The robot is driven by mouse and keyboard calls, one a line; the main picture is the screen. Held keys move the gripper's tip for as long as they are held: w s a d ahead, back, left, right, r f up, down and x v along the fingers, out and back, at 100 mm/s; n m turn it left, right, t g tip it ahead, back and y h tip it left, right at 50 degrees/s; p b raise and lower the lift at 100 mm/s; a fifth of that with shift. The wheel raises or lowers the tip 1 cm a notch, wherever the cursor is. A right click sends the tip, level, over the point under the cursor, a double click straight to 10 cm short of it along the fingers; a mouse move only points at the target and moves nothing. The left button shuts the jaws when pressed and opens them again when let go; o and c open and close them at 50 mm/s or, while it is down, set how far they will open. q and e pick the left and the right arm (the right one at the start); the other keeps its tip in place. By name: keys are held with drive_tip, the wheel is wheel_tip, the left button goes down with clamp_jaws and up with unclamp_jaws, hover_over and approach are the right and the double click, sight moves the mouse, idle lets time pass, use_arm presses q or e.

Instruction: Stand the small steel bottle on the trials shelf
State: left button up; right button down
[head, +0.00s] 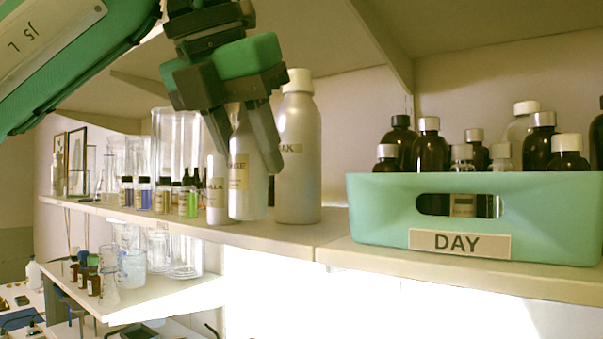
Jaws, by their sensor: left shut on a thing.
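My left gripper (248,157) comes down from the upper left, its fingers on both sides of a grey steel bottle (247,203) whose label shows "AGE". The gripper is shut on this bottle's upper part and hides its top. The bottle is nearly upright; its base is at or just above the upper shelf (285,238), I cannot tell which. A smaller, slimmer steel bottle (217,207), label ending "LLA", stands just left, partly behind a finger. A larger steel bottle (298,185) with a white cap stands right. No label reading "trials" shows. My right gripper is not in view.
A green crate (380,217) labelled "DAY" holds several dark bottles at the right. Several small vials (163,197) and tall glassware (172,130) crowd the shelf at left. A lower shelf (160,300) carries beakers and brown bottles. A narrow front strip of the upper shelf is clear.

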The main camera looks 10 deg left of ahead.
use_arm(q)
drive_tip(key=w+d+f+p, duration=0.1)
drive_tip(key=w+p, duration=0.1)
drive_tip(key=w, duration=0.1)
drive_tip(key=w+d+f+p, duration=0.1)
drive_tip(key=w+p, duration=0.1)
drive_tip(key=w, duration=0.2)
drive_tip(key=w+d+f+p, duration=0.1)
drive_tip(key=w+p, duration=0.1)
drive_tip(key=w, duration=0.2)
drive_tip(key=shift+w, duration=0.25)
drive_tip(key=shift+f+p, duration=0.25)
drive_tip(key=shift+p, duration=0.05)
drive_tip(key=shift+f, duration=0.1)
drive_tip(key=shift+f+b, duration=0.15)
drive_tip(key=shift+b, duration=0.15)
drive_tip(key=o, duration=1)
